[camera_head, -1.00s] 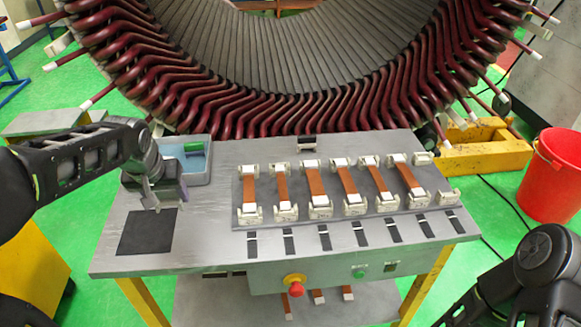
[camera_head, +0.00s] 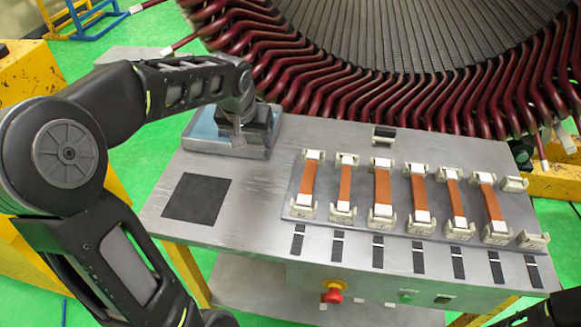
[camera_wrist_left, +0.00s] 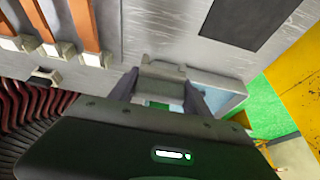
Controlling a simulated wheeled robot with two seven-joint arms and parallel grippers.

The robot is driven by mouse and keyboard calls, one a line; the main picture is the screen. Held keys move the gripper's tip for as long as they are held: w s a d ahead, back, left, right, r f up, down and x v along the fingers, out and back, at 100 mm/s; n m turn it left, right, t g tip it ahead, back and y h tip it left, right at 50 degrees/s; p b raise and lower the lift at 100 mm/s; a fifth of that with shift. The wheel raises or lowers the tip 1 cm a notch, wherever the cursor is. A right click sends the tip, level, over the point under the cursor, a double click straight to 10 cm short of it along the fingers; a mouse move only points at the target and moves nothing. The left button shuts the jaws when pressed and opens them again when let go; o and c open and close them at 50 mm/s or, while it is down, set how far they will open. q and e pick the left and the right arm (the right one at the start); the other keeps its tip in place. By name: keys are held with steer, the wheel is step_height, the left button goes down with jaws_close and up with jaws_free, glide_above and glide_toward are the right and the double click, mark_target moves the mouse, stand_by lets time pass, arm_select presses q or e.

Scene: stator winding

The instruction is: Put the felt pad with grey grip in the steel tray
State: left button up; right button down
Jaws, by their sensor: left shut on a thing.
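The steel tray (camera_head: 207,149), grey-walled with a pale blue inside, stands at the far left of the workbench. My left gripper (camera_head: 239,143) is over the tray, pointing down, and hides much of its inside. In the left wrist view the gripper (camera_wrist_left: 160,90) is shut on a grey piece, the felt pad with grey grip (camera_wrist_left: 163,72), between its fingers. The felt side is hard to make out, and I cannot tell whether it touches the tray floor. The tray's blue inside also shows in the wrist view (camera_wrist_left: 222,98). My right gripper is out of view.
A black square mat (camera_head: 197,198) lies left of the middle, bare. A rack (camera_head: 295,205) of copper strips in white clamps fills the right of the workbench (camera_head: 270,240). A small black-and-white block (camera_head: 384,132) sits behind it. The large stator (camera_head: 400,90) rises close behind the bench.

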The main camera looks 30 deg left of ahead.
arm_select(q)
glide_above(258, 172)
steer(key=s, duration=0.2)
steer(key=f, duration=0.6)
steer(key=shift+w+d+p, duration=0.25)
steer(key=shift+p, duration=0.05)
steer(key=shift+f, duration=1.8)
steer(key=shift+f, duration=0.1)
steer(key=shift+f, duration=0.15)
steer(key=o, duration=1.6)
steer(key=shift+c, duration=0.2)
